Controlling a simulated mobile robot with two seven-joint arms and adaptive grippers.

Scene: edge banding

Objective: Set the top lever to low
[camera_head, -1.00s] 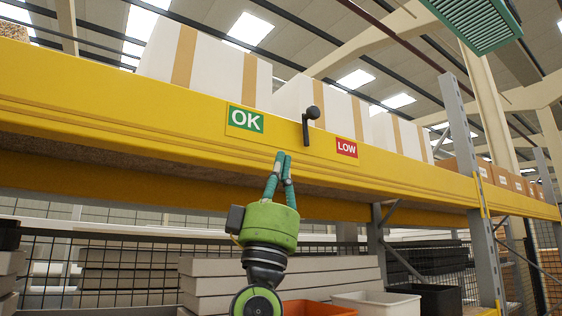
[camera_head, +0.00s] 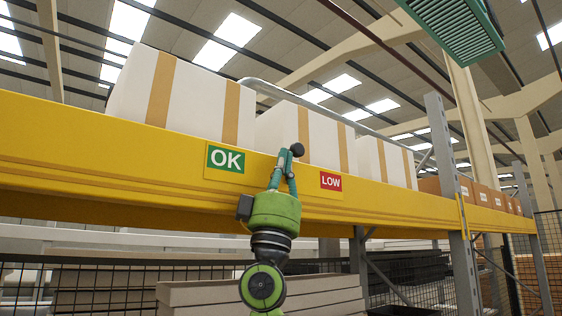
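The top lever has a round black knob (camera_head: 297,149) and sits on the yellow shelf beam (camera_head: 110,148), between the green OK sign (camera_head: 225,159) on its left and the red LOW sign (camera_head: 330,181) on its right. Only the knob shows clearly; the lever's arm is mostly hidden behind my gripper. My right gripper (camera_head: 286,155) points up at the lever from below, its green fingertips just left of and below the knob. The fingers look close together, and whether they touch the lever cannot be told. My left gripper is out of view.
White boxes with tan tape (camera_head: 190,95) stand on the shelf above the beam. A grey upright post (camera_head: 449,190) stands to the right. Stacked grey boards (camera_head: 200,292) lie below, behind my arm. A green slatted unit (camera_head: 455,30) hangs at upper right.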

